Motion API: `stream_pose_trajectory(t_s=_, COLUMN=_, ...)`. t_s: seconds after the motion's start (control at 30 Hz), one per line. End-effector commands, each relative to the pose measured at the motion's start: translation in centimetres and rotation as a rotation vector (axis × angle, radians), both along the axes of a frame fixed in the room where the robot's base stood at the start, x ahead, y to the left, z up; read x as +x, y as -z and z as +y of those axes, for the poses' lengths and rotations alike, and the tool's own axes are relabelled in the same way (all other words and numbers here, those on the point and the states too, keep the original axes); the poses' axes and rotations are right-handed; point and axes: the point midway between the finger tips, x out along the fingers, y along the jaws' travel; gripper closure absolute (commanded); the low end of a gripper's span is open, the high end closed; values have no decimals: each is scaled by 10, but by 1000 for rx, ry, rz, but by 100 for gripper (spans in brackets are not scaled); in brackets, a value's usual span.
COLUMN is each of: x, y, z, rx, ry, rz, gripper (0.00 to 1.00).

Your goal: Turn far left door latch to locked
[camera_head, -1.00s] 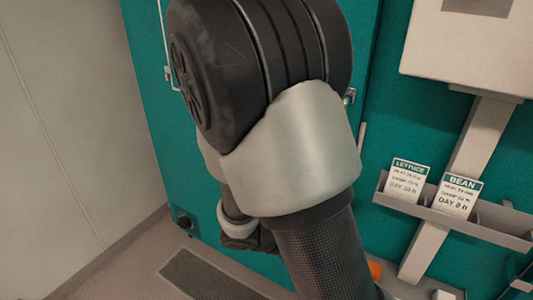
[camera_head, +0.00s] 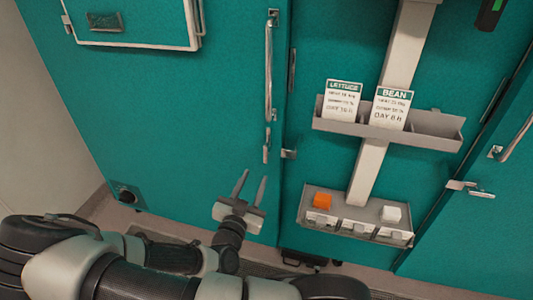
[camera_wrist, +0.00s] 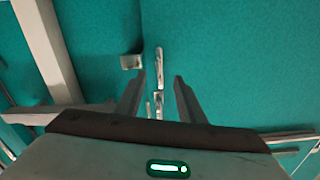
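The far left door's latch (camera_head: 266,145) is a small metal bar below the long handle on the teal door. It points up and down, apart from the small metal catch (camera_head: 289,154) to its right. My gripper (camera_head: 254,176) is open and empty, its fingers pointing up toward the latch from just below it in the head view. In the wrist view my gripper (camera_wrist: 160,76) has the latch (camera_wrist: 159,62) in line with the gap between its fingers. The catch (camera_wrist: 131,61) is just left of it there. I cannot tell the distance to the door.
The long door handle (camera_head: 269,70) rises above the latch. A card rack (camera_head: 340,128) and a lower tray (camera_head: 315,194) with an orange and a white block stand out to the right. A framed window (camera_head: 135,44) is at the upper left.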

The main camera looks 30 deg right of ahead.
Motion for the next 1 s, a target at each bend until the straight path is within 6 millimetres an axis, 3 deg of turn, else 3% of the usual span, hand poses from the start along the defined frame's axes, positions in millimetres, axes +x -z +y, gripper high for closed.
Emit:
stream_pose_trajectory(t_s=0.53, x=82, y=1, z=-82, rx=3, ry=5, rz=-4, gripper=64)
stream_pose_trajectory(t_s=0.73, x=98, y=1, z=-95, rx=4, ry=3, rz=-3, gripper=64)
stream_pose_trajectory(t_s=1.0, x=101, y=0, z=-98, rx=3, ry=2, rz=-3, gripper=64)
